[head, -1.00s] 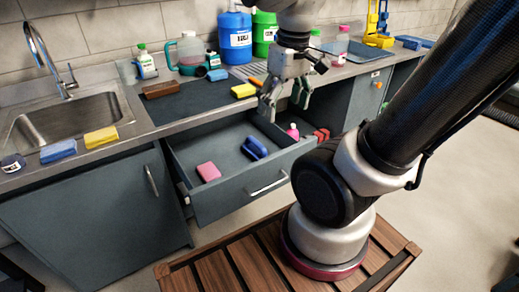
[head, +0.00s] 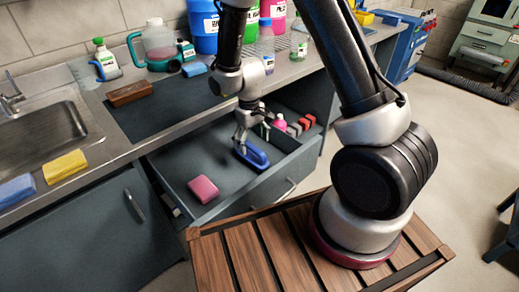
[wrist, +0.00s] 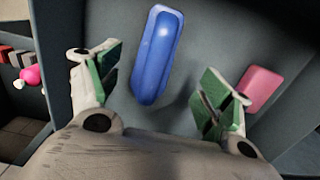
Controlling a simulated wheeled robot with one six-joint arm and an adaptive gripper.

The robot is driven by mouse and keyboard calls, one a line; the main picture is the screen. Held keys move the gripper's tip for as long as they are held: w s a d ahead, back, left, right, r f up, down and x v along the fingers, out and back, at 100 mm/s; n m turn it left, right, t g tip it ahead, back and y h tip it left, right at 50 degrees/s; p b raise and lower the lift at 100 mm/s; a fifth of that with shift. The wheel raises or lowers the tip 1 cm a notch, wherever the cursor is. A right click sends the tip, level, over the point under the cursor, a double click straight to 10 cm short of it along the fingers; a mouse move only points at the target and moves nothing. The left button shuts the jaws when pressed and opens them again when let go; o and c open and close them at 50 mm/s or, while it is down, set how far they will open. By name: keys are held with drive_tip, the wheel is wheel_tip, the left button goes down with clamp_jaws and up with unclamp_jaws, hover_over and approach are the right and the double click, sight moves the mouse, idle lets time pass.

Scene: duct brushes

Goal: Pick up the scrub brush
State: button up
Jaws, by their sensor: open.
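The scrub brush (head: 251,156) is blue, with a raised handle on top, and lies in the open drawer (head: 160,170). My gripper (head: 250,139) is low in the drawer, right over the brush in the head view. In the wrist view the brush (wrist: 157,55) lies lengthwise between the two green-padded fingers, more to the far side. The fingers are spread and hold nothing. I cannot tell how much height is left between the fingertips and the brush.
A pink sponge (head: 203,189) lies in the drawer, left of the brush. A divider separates a pink bottle (head: 280,122) and red and grey blocks (head: 303,123) on the right. The counter above holds a brown block (head: 129,93) and bottles.

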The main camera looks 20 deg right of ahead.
sight(252, 155)
drive_tip(key=shift+w+a, duration=0.1)
drive_tip(key=shift+w, duration=0.25)
drive_tip(key=shift+f, duration=0.25)
drive_tip(key=f, duration=0.7)
drive_tip(key=shift+w+d+f, duration=0.15)
drive_tip(key=shift+d+f, duration=0.05)
drive_tip(key=c, duration=1.3)
drive_tip(key=shift+o, duration=0.2)
drive_tip(key=shift+r, duration=0.2)
wheel_tip(252, 155, up, 10)
drive_tip(key=shift+f, duration=0.1)
